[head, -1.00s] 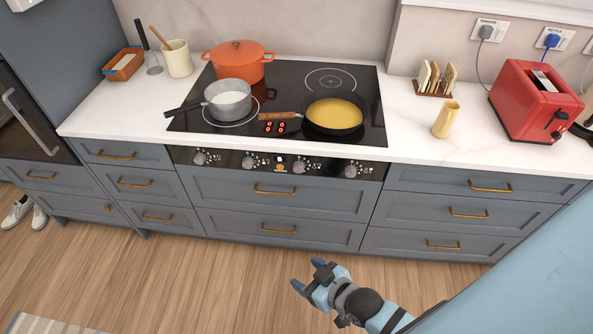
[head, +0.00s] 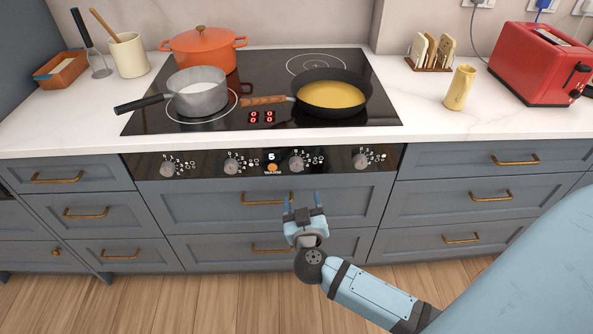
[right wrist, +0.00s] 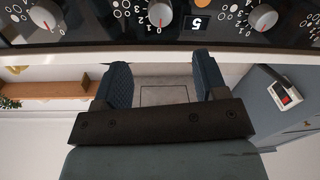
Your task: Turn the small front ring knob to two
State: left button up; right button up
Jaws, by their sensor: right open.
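Four grey knobs sit on the black front panel of the hob: far left (head: 167,168), left of the display (head: 231,166), right of the display (head: 296,164) and far right (head: 360,161). The ring icons are too small to tell which is the small front ring knob. My right gripper (head: 303,197) is open and empty, in front of the drawers below the panel. The right wrist view is upside down and shows the knob right of the display (right wrist: 160,14) just beyond the open fingers (right wrist: 167,75), not touched. Its red mark is near 0. My left gripper is not in view.
The display (head: 271,156) reads 5, above an orange button (head: 272,168). A grey saucepan (head: 198,96), a frying pan (head: 333,97) and an orange pot (head: 202,52) stand on the hob. Drawer handles (head: 266,199) stick out near the gripper.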

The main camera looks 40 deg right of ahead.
aim_at(297, 167)
jog(key=b+x, duration=0.2)
jog(key=x, duration=1)
jog(key=c, duration=0.9)
